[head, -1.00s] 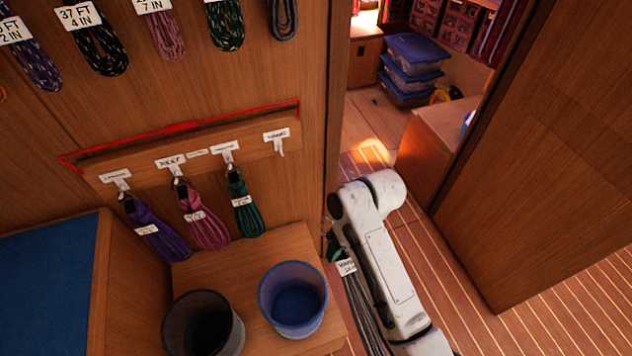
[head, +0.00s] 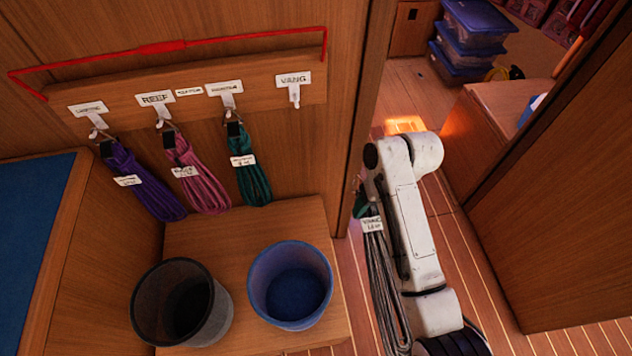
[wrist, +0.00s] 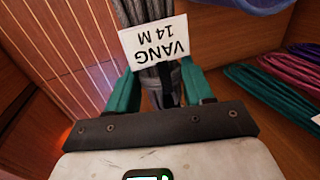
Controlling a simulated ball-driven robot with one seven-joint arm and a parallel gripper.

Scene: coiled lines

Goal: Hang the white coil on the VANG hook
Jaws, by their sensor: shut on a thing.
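The white coil, grey-white in the pictures, hangs long and loose beside my arm in the head view (head: 382,275). In the wrist view the coil (wrist: 147,12) carries a white tag (wrist: 155,42) reading "VANG 14 M". My gripper (wrist: 160,88) has its teal fingers on both sides of the coil's bound end and is shut on it. In the head view my gripper (head: 361,200) is partly hidden by my arm. The VANG hook (head: 295,97) is bare, at the right end of the wooden rack, up and left of my gripper.
Purple (head: 142,180), pink (head: 195,175) and green (head: 247,170) coils hang on the other hooks. A red line (head: 165,47) runs above the rack. A dark bin (head: 182,305) and a blue bin (head: 291,285) stand on the ledge below. A door post (head: 362,120) stands between rack and arm.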

